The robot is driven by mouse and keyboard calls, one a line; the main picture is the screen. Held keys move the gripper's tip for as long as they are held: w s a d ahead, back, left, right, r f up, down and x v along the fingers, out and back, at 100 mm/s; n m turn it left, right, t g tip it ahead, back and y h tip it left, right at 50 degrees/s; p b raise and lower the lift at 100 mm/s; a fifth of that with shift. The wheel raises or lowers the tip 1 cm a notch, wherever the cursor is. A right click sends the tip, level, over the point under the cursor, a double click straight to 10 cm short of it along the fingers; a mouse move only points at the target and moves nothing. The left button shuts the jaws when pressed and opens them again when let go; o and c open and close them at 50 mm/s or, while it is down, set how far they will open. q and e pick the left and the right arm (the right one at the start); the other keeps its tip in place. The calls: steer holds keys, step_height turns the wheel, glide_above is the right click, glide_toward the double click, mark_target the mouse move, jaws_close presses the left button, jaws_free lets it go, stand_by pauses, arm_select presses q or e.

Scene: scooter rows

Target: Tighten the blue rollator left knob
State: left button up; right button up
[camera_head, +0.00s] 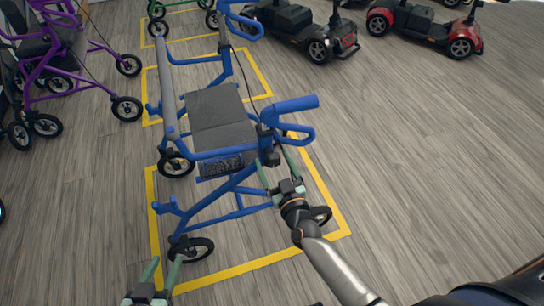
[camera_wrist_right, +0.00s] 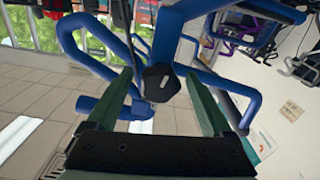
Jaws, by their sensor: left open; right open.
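The blue rollator (camera_head: 232,188) stands upright on the floor, with a dark grey seat and blue handles. A black knob (camera_wrist_right: 160,83) sits on its blue frame in the right wrist view, ahead of and between the fingertips. My right gripper (camera_head: 272,155) is open at the rollator's near right side, below the blue handle. It also shows open in the right wrist view (camera_wrist_right: 160,78), with nothing held. In the head view the knob is hard to make out among dark parts near the gripper. My left gripper (camera_head: 163,262) is open and empty at the bottom left, apart from the frame.
Yellow floor lines (camera_head: 250,265) mark the rollator's bay. A purple rollator (camera_head: 60,70) stands at left and a green one (camera_head: 185,8) behind. A dark scooter (camera_head: 295,28) and a red scooter (camera_head: 425,25) stand at the back. The right floor is clear.

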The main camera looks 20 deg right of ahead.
steer(key=shift+c, duration=1.2)
jaws_close()
